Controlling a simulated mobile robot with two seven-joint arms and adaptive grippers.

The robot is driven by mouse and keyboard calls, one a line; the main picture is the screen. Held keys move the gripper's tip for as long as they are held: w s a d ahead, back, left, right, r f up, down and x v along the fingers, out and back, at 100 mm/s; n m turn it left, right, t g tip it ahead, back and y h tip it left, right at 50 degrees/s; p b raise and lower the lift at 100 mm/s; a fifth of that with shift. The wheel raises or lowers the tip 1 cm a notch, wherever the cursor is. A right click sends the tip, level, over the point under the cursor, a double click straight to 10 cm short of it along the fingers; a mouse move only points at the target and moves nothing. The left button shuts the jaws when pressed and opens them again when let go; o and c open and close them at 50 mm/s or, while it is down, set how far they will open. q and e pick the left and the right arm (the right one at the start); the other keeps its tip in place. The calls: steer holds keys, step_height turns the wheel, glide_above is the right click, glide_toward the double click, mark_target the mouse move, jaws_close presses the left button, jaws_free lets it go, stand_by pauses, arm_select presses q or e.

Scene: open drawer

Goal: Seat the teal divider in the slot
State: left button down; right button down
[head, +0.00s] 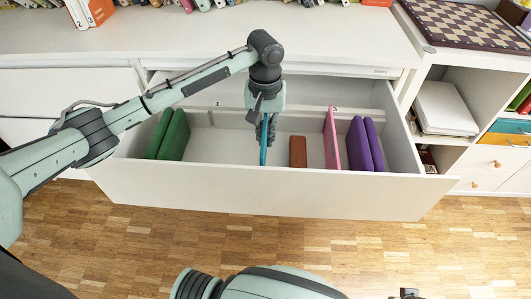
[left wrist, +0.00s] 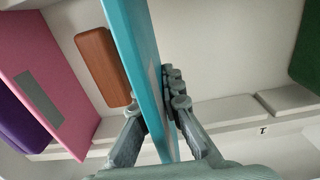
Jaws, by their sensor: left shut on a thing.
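The teal divider (head: 264,140) is upright inside the open drawer, left of the brown block, and it runs across the left wrist view (left wrist: 134,45). My left gripper (head: 268,118) is above it with its fingers (left wrist: 155,130) shut on it, one on each face. Whether the divider's lower edge touches the drawer floor cannot be told. A pale rail (left wrist: 225,110) along the drawer wall has a gap, a little way from the divider in the left wrist view. A pink divider (head: 331,138) stands upright further right.
The white drawer (head: 270,194) holds green pieces (head: 174,135) at left, a brown block (head: 298,152) near the divider and purple pieces (head: 365,143) at right. The brown block stands close beside the divider (left wrist: 104,66). Floor between green pieces and divider is clear.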

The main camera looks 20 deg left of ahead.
mark_target(266, 114)
arm_select(q)
step_height(266, 114, down, 6)
steer(key=shift+f, duration=0.3)
arm_select(e)
steer(key=shift+s+r, duration=0.25)
steer(key=shift+r, duration=0.3)
